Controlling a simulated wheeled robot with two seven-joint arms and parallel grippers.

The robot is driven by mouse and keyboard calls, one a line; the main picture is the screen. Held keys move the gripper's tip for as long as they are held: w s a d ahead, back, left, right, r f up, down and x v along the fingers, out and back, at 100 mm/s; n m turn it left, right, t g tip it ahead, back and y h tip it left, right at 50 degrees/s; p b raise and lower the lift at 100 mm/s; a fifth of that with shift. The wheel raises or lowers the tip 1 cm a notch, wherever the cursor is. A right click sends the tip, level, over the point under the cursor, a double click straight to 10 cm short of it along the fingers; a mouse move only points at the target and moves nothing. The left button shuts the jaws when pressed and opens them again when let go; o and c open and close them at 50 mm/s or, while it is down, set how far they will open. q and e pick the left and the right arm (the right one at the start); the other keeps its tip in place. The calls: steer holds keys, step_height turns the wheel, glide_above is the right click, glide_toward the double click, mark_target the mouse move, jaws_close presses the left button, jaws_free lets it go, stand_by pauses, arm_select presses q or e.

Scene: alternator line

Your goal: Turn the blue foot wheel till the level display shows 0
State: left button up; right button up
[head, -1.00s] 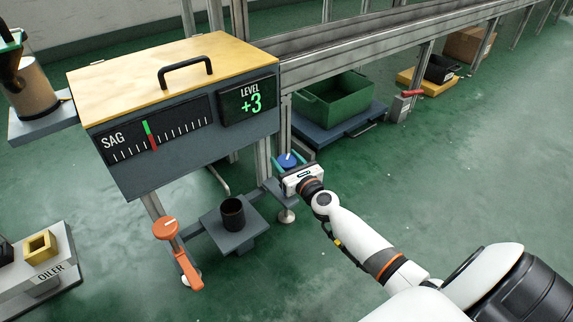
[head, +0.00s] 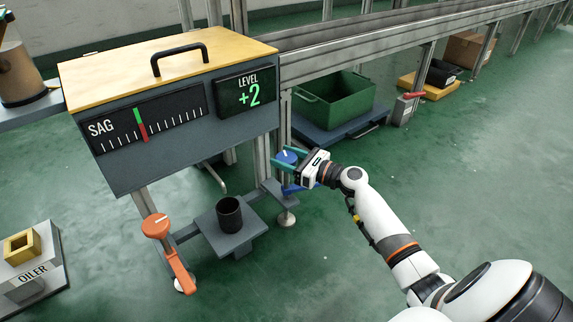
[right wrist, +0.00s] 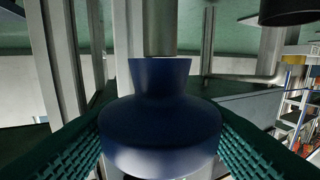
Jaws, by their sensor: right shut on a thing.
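The blue foot wheel (head: 287,156) sits on a foot at the right of the machine, with a white mark on its top. In the right wrist view the wheel (right wrist: 160,130) fills the middle, under a grey post. My right gripper (head: 291,162) is shut on it, with a teal finger pad on each side. The gripper hides part of the wheel in the head view. The level display (head: 246,91) reads +2 in green. My left gripper is not in view.
An orange wheel (head: 156,226) with an orange lever stands at the machine's left foot. A dark cup (head: 229,214) stands on a grey plate between the feet. The SAG gauge (head: 147,119) is beside the level display. A green crate (head: 340,105) stands behind the wheel.

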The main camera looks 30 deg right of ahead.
steer(key=n+g+y, duration=0.3)
steer(key=y, duration=0.2)
steer(key=shift+d+n, duration=0.1)
steer(key=shift+n, duration=0.3)
steer(key=n+g+y, duration=0.1)
steer(key=g, duration=0.1)
steer(key=shift+w+n+g+y+b, duration=0.1)
steer(key=shift+n+g+y+b, duration=0.2)
steer(key=shift+n+y+b, duration=0.1)
steer(key=shift+n+g+y+b, duration=0.8)
steer(key=shift+n+g+y, duration=0.6)
steer(key=shift+g, duration=0.8)
steer(key=shift+n+g, duration=0.4)
steer(key=shift+n, duration=0.1)
steer(key=o, duration=1)
steer(key=shift+a, duration=0.2)
